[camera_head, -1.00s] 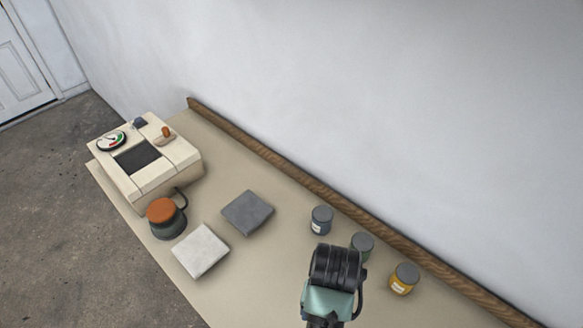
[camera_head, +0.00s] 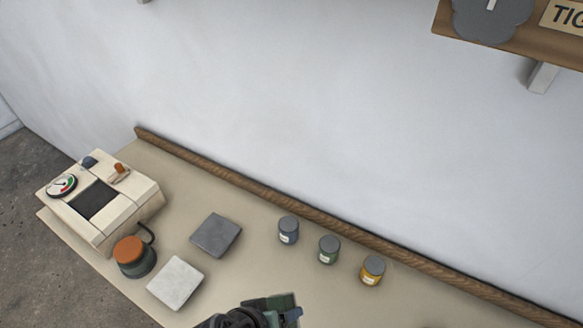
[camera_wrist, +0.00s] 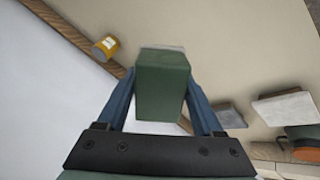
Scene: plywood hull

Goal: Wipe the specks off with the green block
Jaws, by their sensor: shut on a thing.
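My gripper (camera_wrist: 160,98) is shut on the green block (camera_wrist: 163,82), which sits between its two blue fingers in the wrist view. I can make out no specks in either view. Part of the bench is cut off or hidden by my arm.
A dark grey square (camera_head: 216,235) and a pale square (camera_head: 175,283) lie left of my gripper. A pot with an orange lid (camera_head: 133,257) and a cream machine (camera_head: 118,205) stand further left. Blue-grey (camera_head: 288,230), green (camera_head: 329,250) and yellow (camera_head: 372,270) jars stand near the wooden strip (camera_head: 270,200).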

